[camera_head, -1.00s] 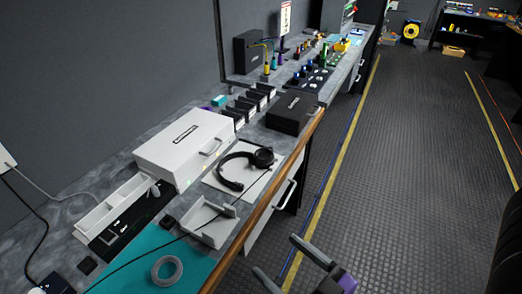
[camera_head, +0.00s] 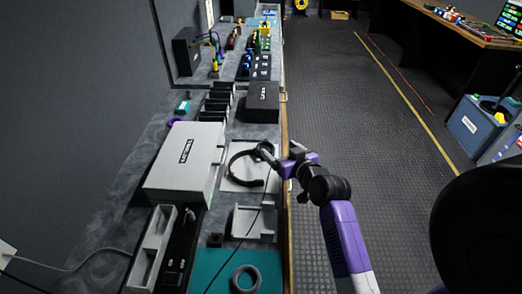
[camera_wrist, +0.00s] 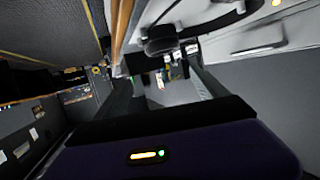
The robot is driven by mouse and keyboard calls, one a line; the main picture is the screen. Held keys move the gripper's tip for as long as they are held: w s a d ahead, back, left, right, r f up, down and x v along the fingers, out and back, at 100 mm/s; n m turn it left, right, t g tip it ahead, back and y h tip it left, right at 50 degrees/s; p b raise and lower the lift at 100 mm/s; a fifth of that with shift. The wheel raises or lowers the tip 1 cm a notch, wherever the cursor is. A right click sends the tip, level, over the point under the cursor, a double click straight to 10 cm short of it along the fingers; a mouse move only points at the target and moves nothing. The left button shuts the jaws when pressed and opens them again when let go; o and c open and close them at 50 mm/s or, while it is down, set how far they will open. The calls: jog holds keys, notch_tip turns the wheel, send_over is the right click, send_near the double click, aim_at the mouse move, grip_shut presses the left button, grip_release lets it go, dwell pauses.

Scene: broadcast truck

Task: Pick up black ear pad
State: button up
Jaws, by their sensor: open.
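A black headset (camera_head: 238,170) with a curved headband lies on a white mat (camera_head: 236,184) on the grey counter. Its round black ear pad (camera_head: 265,149) is at the mat's upper right, partly hidden by my gripper. My gripper (camera_head: 275,158) reaches in from the right, over the counter's front edge, right beside the ear pad. In the wrist view the two fingers of my gripper (camera_wrist: 161,76) are apart with nothing held. The dark round ear pad (camera_wrist: 160,46) shows beyond the fingertips there. I cannot tell whether they touch it.
A large white case (camera_head: 186,165) stands left of the mat, and a black box (camera_head: 262,102) stands behind it. A white holder (camera_head: 254,222) and a grey ring (camera_head: 245,279) on a teal mat (camera_head: 210,266) are nearer. A thin cable runs across the holder. The aisle floor is clear.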

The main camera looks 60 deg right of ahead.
aim_at(270, 150)
jog(key=shift+a+f+n+y, duration=0.3)
jog(key=shift+a+f+y, duration=0.3)
jog(key=shift+f, duration=0.4)
jog(key=shift+w+f, duration=0.1)
jog(key=shift+f, duration=0.1)
jog(key=x, duration=0.2)
jog(key=p+x, duration=0.1)
jog(key=x, duration=0.3)
jog(key=shift+w+d+r+p, duration=0.15)
jog(key=shift+d+r+p, duration=0.15)
jog(key=shift+p, duration=0.1)
jog(key=shift+w+d+f, duration=0.3)
jog(key=shift+w+f, duration=0.05)
jog(key=shift+w, duration=0.05)
jog(key=shift+c, duration=0.4)
jog(key=c, duration=1.3)
jog(key=shift+r, duration=0.1)
